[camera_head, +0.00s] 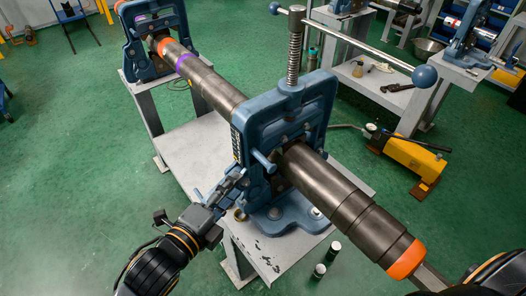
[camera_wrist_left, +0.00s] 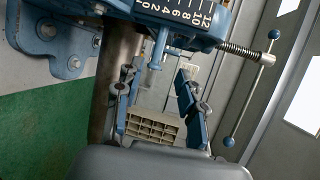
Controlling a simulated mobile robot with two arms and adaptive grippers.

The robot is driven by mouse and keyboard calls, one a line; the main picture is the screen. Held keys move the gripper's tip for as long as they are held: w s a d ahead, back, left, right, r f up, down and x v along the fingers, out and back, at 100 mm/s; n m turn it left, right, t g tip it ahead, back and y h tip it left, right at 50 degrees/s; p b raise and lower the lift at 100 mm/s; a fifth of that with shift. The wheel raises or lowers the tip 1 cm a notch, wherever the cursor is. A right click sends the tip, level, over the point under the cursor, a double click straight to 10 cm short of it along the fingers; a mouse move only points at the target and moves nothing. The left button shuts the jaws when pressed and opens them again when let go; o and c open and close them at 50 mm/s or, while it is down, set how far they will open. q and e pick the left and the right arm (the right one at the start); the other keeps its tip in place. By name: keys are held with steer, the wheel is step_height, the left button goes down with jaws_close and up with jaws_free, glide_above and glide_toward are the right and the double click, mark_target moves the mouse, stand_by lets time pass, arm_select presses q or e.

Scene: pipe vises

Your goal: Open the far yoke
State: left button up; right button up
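The far vise (camera_head: 153,38), blue with a closed frame, stands at the upper left and holds the pipe's far part. The nearer blue vise (camera_head: 290,115) stands upright mid-view around the dark pipe (camera_head: 335,185). A short blue pin (camera_head: 264,161) sticks out of its left side. My left gripper (camera_head: 236,180) is beside that side, below the pin. In the left wrist view the gripper's two blue fingers (camera_wrist_left: 153,85) are spread with nothing clasped, and a blue pin (camera_wrist_left: 158,48) points down between them. My right gripper (camera_head: 430,279) is partly cut off near the pipe's orange end; its fingers are unclear.
The nearer vise's screw (camera_head: 294,45) carries a long bar (camera_head: 350,42) with ball ends. Both vises stand on grey benches (camera_head: 190,150). A yellow pump (camera_head: 414,160) sits on the green floor at right. Small cylinders (camera_head: 333,249) stand below the near bench.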

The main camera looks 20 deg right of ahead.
mark_target(259, 160)
arm_select(q)
steer(key=p+x, duration=0.2)
steer(key=x, duration=1.1)
steer(key=shift+f, duration=0.1)
jaws_close()
